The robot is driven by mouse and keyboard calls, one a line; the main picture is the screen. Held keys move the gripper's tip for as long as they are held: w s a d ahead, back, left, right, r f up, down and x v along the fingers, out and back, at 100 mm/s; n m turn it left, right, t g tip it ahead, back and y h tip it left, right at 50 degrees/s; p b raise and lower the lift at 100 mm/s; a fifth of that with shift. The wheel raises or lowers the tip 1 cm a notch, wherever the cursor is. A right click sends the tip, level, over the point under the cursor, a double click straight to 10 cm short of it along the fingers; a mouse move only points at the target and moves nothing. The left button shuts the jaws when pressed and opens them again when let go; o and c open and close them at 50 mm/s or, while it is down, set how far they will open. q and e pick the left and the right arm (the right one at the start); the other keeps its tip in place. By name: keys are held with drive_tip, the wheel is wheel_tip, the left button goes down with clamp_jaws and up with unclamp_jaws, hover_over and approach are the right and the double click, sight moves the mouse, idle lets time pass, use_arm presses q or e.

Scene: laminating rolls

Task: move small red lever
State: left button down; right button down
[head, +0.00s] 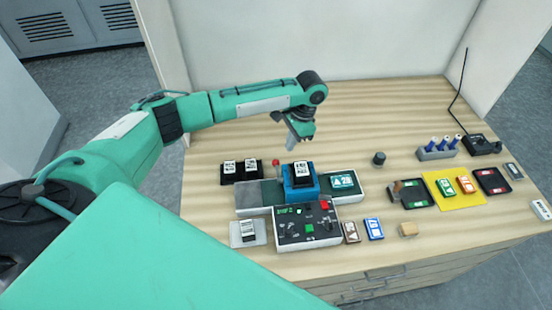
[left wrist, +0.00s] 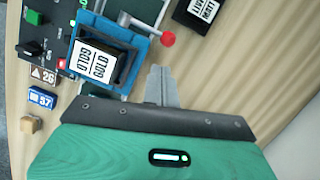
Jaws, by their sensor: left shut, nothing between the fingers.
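The small red lever (head: 276,162) shows as a red ball knob at the back left of the blue frame on the laminating machine. In the left wrist view its red knob (left wrist: 168,39) sits at the end of a thin metal rod that reaches to the blue frame. My left gripper (head: 291,145) points down above the table, behind the blue frame and to the right of the knob. Its fingers (left wrist: 158,70) are shut and empty, apart from the knob. My right gripper is not in view.
A blue frame (head: 314,188) holds a black block with a white label. A black holder with labelled blocks (head: 241,172) stands left of the lever. A control panel (head: 308,228) is in front. Trays and a yellow mat (head: 440,203) lie right. The table's back is clear.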

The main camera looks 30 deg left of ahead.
use_arm(q)
drive_tip(key=b+v, duration=0.3)
drive_tip(key=v, duration=0.8)
drive_tip(key=shift+d, duration=0.15)
